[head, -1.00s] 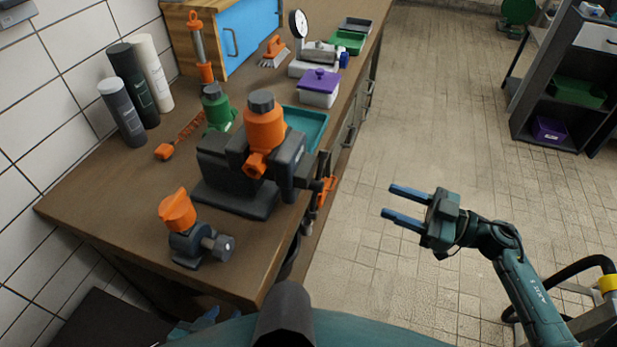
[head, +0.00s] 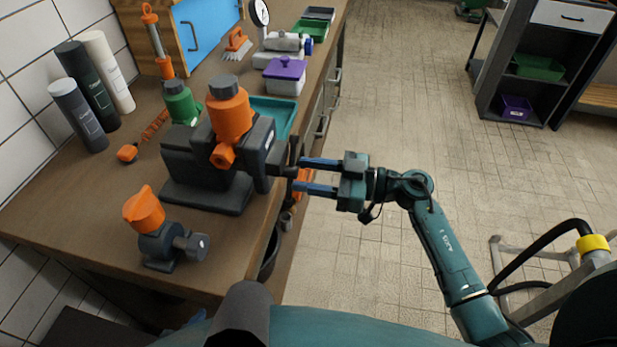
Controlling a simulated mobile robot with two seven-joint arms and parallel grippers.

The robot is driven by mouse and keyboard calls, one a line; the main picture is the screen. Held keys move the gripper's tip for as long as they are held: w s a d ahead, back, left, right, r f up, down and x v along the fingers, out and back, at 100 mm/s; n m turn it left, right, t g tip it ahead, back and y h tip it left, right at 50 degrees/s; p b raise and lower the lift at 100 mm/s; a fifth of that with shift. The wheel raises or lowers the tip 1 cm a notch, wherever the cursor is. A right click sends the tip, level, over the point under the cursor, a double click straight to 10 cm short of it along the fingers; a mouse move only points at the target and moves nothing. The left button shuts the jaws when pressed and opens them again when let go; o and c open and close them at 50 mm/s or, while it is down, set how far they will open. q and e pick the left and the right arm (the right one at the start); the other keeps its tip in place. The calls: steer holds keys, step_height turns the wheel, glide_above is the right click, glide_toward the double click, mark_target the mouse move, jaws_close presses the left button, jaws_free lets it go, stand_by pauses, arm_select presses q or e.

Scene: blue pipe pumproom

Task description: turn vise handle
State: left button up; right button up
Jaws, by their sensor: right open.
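The dark grey vise (head: 205,190) stands near the workbench's front right edge, with an orange valve body (head: 231,118) with a grey cap at its jaws. The vise handle (head: 294,152) is a thin dark upright bar at the vise's right end, beyond the bench edge. My right gripper (head: 298,175) is open, its blue fingers pointing left, tips one above the other in the picture beside the handle. Whether they touch the handle I cannot tell.
A small orange-topped valve (head: 145,212) stands on the near bench. A green bottle (head: 180,103), a teal tray (head: 273,113) and a purple-lidded box (head: 285,75) stand behind the vise. The tiled floor (head: 420,130) right of the bench is clear up to the dark shelf (head: 535,90).

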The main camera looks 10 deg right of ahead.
steer(key=shift+w+a, duration=0.15)
steer(key=shift+a, duration=0.1)
steer(key=shift+c, duration=0.5)
jaws_close()
